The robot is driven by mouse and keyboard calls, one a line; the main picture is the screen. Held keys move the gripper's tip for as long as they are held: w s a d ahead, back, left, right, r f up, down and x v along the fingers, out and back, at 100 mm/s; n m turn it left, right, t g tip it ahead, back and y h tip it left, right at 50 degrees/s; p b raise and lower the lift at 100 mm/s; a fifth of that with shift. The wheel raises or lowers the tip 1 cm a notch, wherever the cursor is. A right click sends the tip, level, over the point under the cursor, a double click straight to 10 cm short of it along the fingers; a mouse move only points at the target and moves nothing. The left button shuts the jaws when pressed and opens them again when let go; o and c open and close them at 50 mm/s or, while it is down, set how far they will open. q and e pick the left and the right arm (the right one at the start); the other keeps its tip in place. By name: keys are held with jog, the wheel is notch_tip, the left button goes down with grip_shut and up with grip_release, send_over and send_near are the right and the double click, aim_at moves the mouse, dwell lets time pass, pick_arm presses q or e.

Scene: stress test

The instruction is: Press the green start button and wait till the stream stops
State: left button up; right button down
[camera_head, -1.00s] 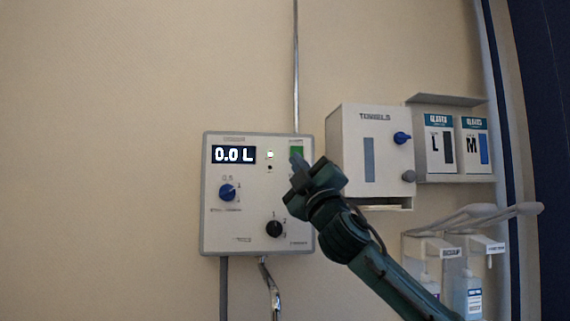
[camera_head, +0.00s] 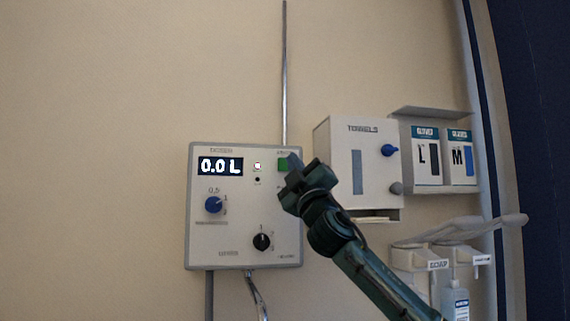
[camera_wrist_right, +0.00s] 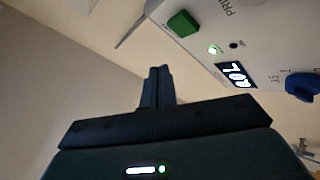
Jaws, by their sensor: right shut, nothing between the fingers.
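The dosing box (camera_head: 225,245) is on the wall. Its display (camera_head: 220,166) reads 0.0 L. The green button (camera_head: 284,165) is at its upper right. A small lamp (camera_head: 257,166) looks reddish-white in the head view, but the lamp (camera_wrist_right: 213,49) glows green in the right wrist view. My right gripper (camera_head: 294,162) is shut and empty, its tip overlapping the button's right side in the head view. In the wrist view my fingertips (camera_wrist_right: 158,72) appear apart from the green button (camera_wrist_right: 183,23). Contact cannot be told. No stream shows at the metal pipe (camera_head: 256,292) below.
A blue knob (camera_head: 213,205) and a black knob (camera_head: 262,241) are on the box. A towel dispenser (camera_head: 345,190), glove boxes (camera_head: 426,158) and bottle dispensers (camera_head: 420,258) hang to the right. The wall left of the box is clear.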

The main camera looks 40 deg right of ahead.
aim_at(284, 158)
jog(key=shift+w+d, duration=0.3)
jog(key=shift+w, duration=0.3)
jog(key=shift+w+d, duration=0.35)
jog(key=shift+w, duration=0.3)
jog(key=shift+w+d, duration=0.3)
jog(key=shift+w, duration=0.3)
dwell(0.6)
jog(key=shift+w+d, duration=0.2)
jog(key=shift+w, duration=0.2)
jog(key=shift+w+d, duration=0.25)
jog(key=shift+w, duration=0.1)
dwell(0.7)
dwell(0.3)
jog(key=shift+s+a, duration=0.4)
jog(key=shift+s, duration=0.35)
jog(key=shift+s+a, duration=0.4)
jog(key=shift+s, duration=0.35)
jog(key=shift+s+a, duration=0.4)
jog(key=shift+s, duration=0.3)
jog(key=shift+s+a, duration=0.4)
jog(key=shift+s, duration=0.35)
